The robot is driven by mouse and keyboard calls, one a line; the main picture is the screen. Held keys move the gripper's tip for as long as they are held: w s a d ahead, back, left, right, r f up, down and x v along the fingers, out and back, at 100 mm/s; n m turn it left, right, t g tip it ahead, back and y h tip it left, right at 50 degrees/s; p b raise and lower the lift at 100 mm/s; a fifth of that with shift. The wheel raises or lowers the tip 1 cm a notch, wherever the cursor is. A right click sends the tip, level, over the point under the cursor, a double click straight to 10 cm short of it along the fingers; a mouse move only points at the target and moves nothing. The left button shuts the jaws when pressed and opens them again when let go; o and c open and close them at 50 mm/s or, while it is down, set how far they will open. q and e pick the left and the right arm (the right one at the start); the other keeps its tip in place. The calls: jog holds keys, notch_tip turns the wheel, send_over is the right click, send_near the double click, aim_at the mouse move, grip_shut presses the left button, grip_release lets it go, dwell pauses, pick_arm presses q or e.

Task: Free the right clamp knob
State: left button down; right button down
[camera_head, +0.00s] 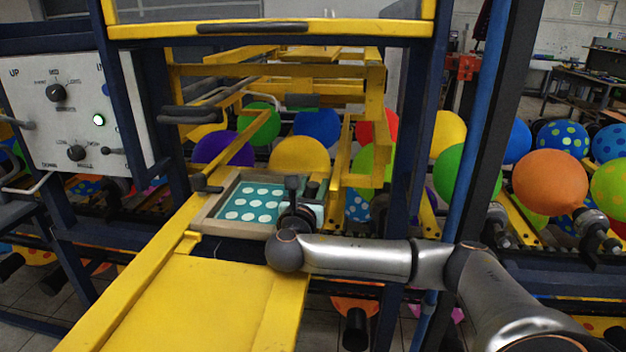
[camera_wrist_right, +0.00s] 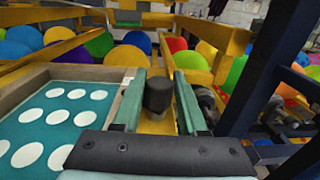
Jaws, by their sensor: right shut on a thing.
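The printing screen (camera_head: 255,203) is a teal panel with white dots in a wooden frame, on the yellow machine rails. It also fills the left of the right wrist view (camera_wrist_right: 60,112). The right clamp knob (camera_wrist_right: 158,92) is a black cylinder beside the frame's right side. My right gripper (camera_wrist_right: 159,100) has its two green-faced fingers on either side of the knob, shut on it. In the head view the right gripper (camera_head: 297,205) is at the screen's right edge, partly hiding it. Another black knob (camera_head: 203,184) is at the frame's left. My left gripper is not in view.
A control panel (camera_head: 75,110) with knobs and a lit green button stands at left. Colored balloons (camera_head: 298,155) fill the area behind the screen. A dark blue post (camera_head: 405,130) rises to the right. A bare yellow plate (camera_head: 205,300) lies in front.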

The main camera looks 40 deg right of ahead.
aim_at(311, 189)
jog(key=shift+g, duration=0.3)
jog(key=shift+c, duration=2.2)
grip_release()
jog(key=shift+s+a+r+p, duration=0.1)
jog(key=shift+s+a+p, duration=0.1)
jog(key=shift+a+p, duration=0.2)
jog(key=p+v, duration=0.1)
jog(key=v, duration=0.2)
jog(key=shift+p, duration=0.35)
jog(key=v, duration=0.7)
jog(key=shift+f, duration=0.4)
jog(key=shift+v, duration=0.8)
